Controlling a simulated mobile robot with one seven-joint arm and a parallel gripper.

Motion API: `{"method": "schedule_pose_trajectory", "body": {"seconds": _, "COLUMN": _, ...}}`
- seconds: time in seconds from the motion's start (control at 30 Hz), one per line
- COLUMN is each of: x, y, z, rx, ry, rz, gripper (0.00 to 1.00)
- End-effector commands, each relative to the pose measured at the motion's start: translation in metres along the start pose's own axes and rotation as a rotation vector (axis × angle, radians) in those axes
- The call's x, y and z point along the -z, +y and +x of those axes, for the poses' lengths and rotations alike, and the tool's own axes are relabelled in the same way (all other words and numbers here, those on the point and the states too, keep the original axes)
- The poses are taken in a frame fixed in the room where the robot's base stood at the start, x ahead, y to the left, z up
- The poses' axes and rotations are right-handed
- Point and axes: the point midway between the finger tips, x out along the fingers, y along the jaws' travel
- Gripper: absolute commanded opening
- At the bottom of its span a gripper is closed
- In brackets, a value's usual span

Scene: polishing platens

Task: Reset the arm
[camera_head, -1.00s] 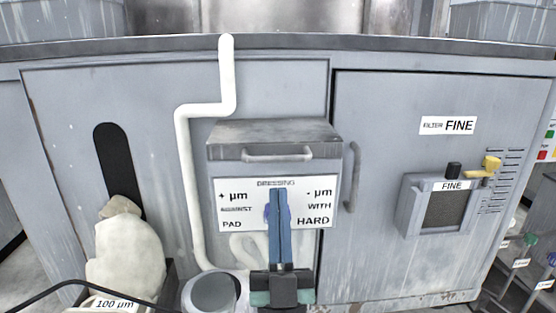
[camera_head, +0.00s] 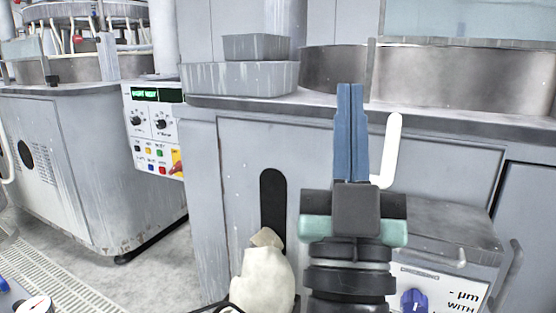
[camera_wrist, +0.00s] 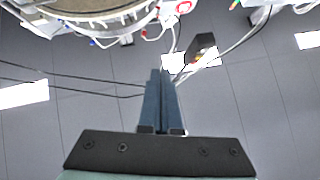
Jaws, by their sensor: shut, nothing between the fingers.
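My gripper (camera_head: 350,88) points upward in the head view, its two long blue fingers side by side and shut with nothing between them. It stands in front of the grey cabinet, its tips overlapping the worktop and steel basin behind. In the wrist view my gripper (camera_wrist: 160,74) also shows shut and empty, with the ceiling and overhead fittings behind it.
A grey box with a lid (camera_head: 440,228) and a white sign (camera_head: 455,292) is at the lower right. A white pipe (camera_head: 391,145) rises beside the fingers. A cream sack (camera_head: 265,280) stands at lower centre. Open floor (camera_head: 165,235) lies left, before another machine (camera_head: 85,170).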

Motion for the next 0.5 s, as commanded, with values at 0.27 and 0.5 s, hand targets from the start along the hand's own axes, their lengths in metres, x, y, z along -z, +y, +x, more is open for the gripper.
{"method": "schedule_pose_trajectory", "body": {"seconds": 0.27, "x": 0.169, "y": -0.054, "z": 0.058, "rx": 0.098, "ry": -0.019, "rz": 0.126, "gripper": 0.00}}
{"method": "schedule_pose_trajectory", "body": {"seconds": 0.5, "x": 0.207, "y": -0.053, "z": 0.105, "rx": 0.098, "ry": -0.037, "rz": 0.125, "gripper": 0.00}}
